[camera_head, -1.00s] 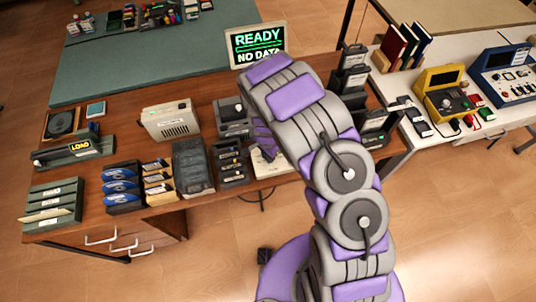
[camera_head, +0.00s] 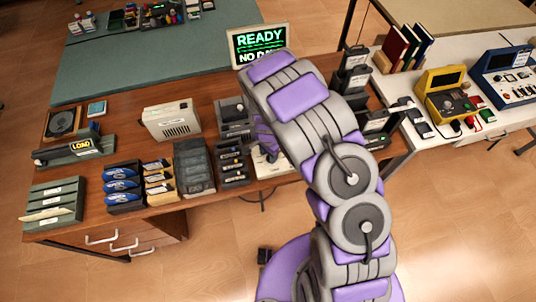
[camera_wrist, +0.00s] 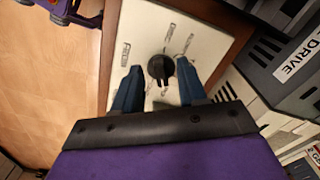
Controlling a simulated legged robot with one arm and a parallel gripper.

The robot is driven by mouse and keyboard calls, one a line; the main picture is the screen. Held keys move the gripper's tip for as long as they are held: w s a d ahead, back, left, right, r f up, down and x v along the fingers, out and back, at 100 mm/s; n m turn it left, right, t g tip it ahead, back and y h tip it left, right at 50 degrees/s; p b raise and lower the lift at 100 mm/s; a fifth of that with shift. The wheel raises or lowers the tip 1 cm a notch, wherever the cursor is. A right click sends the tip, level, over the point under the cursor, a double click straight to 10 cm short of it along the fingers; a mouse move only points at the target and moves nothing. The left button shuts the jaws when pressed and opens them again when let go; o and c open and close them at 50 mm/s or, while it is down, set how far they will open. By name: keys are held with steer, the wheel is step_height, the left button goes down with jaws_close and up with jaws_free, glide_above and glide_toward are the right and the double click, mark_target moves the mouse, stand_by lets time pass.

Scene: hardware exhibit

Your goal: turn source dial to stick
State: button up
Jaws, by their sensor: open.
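In the head view the panel (camera_head: 268,166) shows at the table's front edge. My arm and gripper cover the dial there.
A grey drive box (camera_wrist: 290,60) stands close to the right of the panel in the wrist view. A monitor (camera_head: 259,43) reading READY, NO DATA stands behind my arm. Dark cartridge racks (camera_head: 193,167) and a beige box (camera_head: 171,121) sit to the left on the wooden table.

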mark_target(268, 157)
step_height(268, 157, up, 16)
steer(key=shift+a+f+p, duration=0.15)
steer(key=shift+a+p, duration=0.05)
steer(key=shift+p, duration=0.15)
stand_by(0.5)
steer(key=s+d+r+n+b, duration=0.3)
steer(key=s+d+r+b, duration=0.1)
steer(key=s+d+r, duration=0.75)
steer(key=s+d+r+n+g+b, duration=0.1)
steer(key=s+d+n, duration=0.1)
steer(key=s, duration=0.8)
steer(key=s+d+r+n+b, duration=0.1)
steer(key=s+d+n+b, duration=0.1)
steer(key=s, duration=0.8)
steer(key=shift+r+n+g, duration=0.25)
steer(key=shift+n+g, duration=0.15)
steer(key=shift+n, duration=0.5)
